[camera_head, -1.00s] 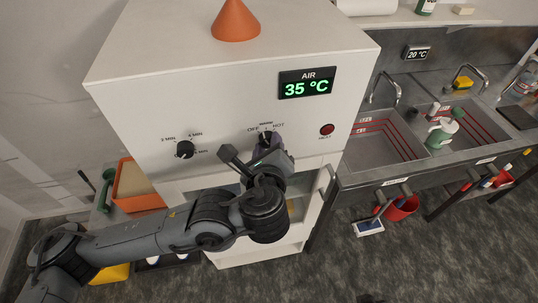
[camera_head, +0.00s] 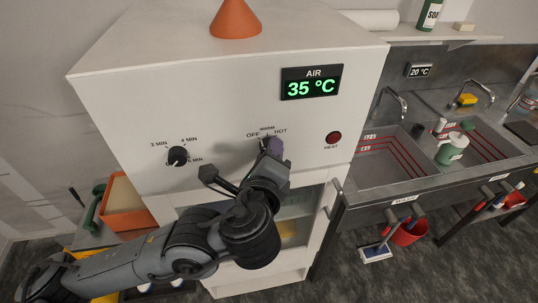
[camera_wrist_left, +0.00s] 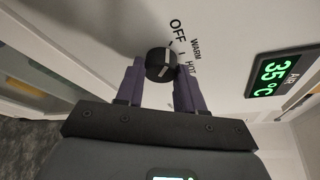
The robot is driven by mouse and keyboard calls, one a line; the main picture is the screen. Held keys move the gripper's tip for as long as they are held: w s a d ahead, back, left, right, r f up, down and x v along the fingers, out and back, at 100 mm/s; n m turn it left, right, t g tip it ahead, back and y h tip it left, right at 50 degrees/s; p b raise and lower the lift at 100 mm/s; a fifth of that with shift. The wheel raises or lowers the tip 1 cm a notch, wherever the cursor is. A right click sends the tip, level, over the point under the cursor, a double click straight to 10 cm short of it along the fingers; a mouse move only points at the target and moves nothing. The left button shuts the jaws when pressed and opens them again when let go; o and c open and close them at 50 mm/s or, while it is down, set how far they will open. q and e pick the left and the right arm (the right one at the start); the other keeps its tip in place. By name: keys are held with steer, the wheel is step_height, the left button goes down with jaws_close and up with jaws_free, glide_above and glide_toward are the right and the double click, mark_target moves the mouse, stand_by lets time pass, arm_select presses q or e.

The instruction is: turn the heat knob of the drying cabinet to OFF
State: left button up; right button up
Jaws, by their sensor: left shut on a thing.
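The drying cabinet (camera_head: 230,120) is a white box with its heat knob on the front panel, under the printed words OFF, WARM and HOT. The black heat knob (camera_wrist_left: 159,65) shows in the left wrist view between the two purple fingers of my left gripper (camera_wrist_left: 160,82). The fingers are shut on its sides. My right gripper is not in view.
A timer knob (camera_head: 178,156) sits to the left on the panel. The display (camera_head: 312,84) reads 35 °C, and a dark red HEAT lamp (camera_head: 334,138) is below it. An orange cone (camera_head: 236,20) stands on top. Sinks (camera_head: 390,155) are to the right.

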arm_select(q)
steer(key=o, duration=1)
steer(key=shift+o, duration=0.2)
steer(key=v, duration=1)
steer(key=shift+s+p, duration=0.4)
